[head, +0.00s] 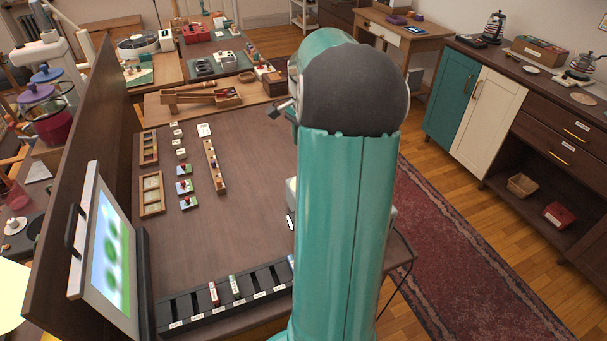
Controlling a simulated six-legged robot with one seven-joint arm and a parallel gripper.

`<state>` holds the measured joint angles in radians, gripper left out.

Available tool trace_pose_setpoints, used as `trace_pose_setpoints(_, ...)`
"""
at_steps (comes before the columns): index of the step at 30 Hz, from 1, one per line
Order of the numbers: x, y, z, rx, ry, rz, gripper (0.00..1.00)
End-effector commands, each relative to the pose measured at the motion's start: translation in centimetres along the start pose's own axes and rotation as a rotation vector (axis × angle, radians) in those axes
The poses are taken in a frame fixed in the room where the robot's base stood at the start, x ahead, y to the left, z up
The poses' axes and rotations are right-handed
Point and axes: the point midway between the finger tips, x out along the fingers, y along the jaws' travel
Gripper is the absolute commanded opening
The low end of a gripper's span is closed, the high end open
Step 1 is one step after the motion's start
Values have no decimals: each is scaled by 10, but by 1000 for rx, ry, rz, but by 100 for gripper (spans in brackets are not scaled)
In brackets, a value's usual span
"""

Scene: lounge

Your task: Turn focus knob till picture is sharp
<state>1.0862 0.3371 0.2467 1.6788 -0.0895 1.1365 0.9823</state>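A tilted screen (110,262) at the left front shows blurred green blobs on a pale background, with soft edges. My large teal arm stands in front of the table's right part and hides much of it. Parts of a white device (291,192) peek out beside the arm; most of it is hidden, and I cannot make out a focus knob. A small dark and metal end piece, seemingly part of my gripper (281,108), shows left of the arm's dark joint. Its fingers are not clear, and I see nothing held in it.
The brown table (248,172) has a clear middle. A black slotted rack (197,307) lies along its front, with wooden trays (151,194) and small labelled blocks (185,187) at left. A tall brown panel (85,150) borders the left. A red rug (450,270) lies at right.

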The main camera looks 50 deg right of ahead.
Motion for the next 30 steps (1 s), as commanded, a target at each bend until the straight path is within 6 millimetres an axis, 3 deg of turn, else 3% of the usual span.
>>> trace_pose_setpoints(12, 82, 1, 0, -2, -3, 3, 52)
trace_pose_setpoints(18, 112, 1, 0, -1, -2, 1, 52)
trace_pose_setpoints(30, 122, 0, 1, -3, 0, 0, 52)
